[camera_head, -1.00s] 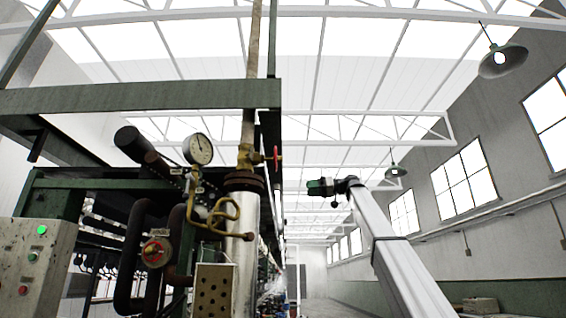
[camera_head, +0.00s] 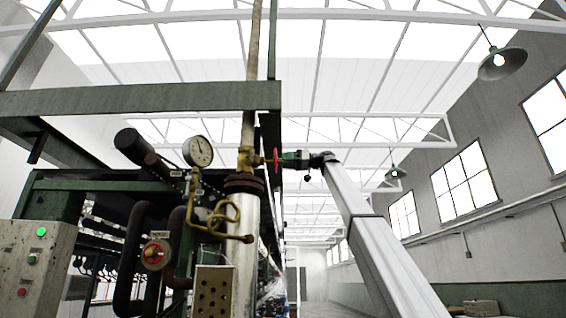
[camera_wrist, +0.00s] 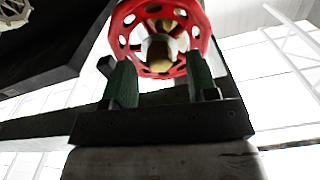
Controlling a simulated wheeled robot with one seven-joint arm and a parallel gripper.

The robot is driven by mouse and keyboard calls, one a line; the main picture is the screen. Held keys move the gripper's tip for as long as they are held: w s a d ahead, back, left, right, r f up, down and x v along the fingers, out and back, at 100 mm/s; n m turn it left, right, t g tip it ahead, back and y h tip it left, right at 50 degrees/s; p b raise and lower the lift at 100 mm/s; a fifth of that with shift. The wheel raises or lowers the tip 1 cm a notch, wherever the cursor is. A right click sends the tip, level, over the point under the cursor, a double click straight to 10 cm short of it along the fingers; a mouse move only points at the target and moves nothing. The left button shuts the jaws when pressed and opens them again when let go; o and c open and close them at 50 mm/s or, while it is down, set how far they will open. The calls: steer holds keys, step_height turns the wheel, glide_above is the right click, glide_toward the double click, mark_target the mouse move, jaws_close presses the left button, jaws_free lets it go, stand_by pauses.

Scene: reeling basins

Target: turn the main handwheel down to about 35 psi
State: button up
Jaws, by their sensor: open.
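The red handwheel (camera_head: 276,160) sits on the brass valve (camera_head: 250,160) at the top of the silver column, seen nearly edge-on in the head view. In the wrist view the red wheel (camera_wrist: 158,38) fills the top middle, with its brass hub facing me. My gripper (camera_head: 284,160) is right beside the wheel from the right. In the wrist view my gripper's green fingers (camera_wrist: 160,85) are apart, near the wheel's lower rim on both sides. I cannot tell whether they touch it. The pressure gauge (camera_head: 198,151) has a white dial; its reading is too small to tell.
A green beam (camera_head: 140,98) crosses above the valve. A brass looped pipe (camera_head: 222,214) and a red round valve (camera_head: 155,255) are below left. A control box (camera_head: 40,265) with a lit green button stands far left.

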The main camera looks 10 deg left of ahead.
steer(key=shift+x, duration=0.85)
steer(key=c, duration=0.9)
steer(key=shift+m, duration=0.3)
steer(key=m, duration=0.3)
steer(key=shift+m, duration=0.3)
steer(key=o, duration=0.9)
